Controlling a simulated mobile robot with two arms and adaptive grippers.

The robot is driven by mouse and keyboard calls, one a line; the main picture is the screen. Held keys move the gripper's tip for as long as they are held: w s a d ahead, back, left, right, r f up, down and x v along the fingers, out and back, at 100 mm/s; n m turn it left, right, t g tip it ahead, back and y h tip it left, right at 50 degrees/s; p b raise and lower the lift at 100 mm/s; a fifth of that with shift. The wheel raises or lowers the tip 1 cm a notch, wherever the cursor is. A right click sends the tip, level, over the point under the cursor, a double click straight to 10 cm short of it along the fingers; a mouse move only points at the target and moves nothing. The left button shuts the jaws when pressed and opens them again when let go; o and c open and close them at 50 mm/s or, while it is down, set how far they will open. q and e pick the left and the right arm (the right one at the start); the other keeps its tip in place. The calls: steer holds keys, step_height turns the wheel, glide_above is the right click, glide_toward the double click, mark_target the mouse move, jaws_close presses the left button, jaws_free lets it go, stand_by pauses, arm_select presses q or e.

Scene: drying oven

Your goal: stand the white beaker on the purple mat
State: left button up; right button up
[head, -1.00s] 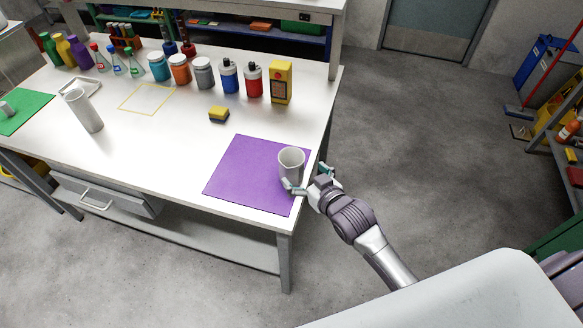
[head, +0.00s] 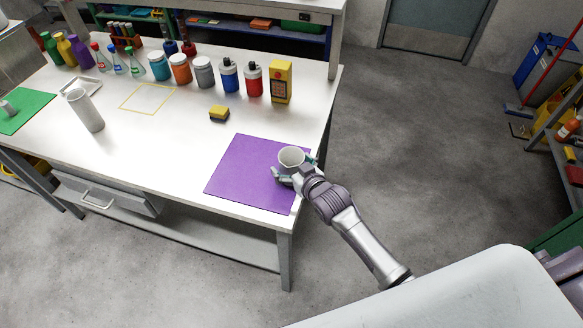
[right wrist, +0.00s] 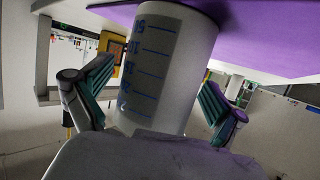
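The white beaker (head: 291,156) stands upright at the right part of the purple mat (head: 244,172). In the right wrist view the beaker (right wrist: 165,65), with blue graduation marks, fills the middle, and the mat (right wrist: 265,35) lies at the top of this inverted picture. My right gripper (head: 294,170) is at the beaker's near right side. Its two fingers are spread, one on each side of the beaker; a small gap shows at the left finger in the wrist view, and contact at the other is unclear. My left gripper is out of view.
Several bottles and jars, with a yellow box (head: 281,82), line the table's back. A tall white cylinder (head: 86,110) stands at left near a green mat (head: 27,112). The table's right edge is close to the purple mat.

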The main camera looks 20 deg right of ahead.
steer(key=c, duration=1)
steer(key=shift+o, duration=0.2)
steer(key=shift+r, duration=0.1)
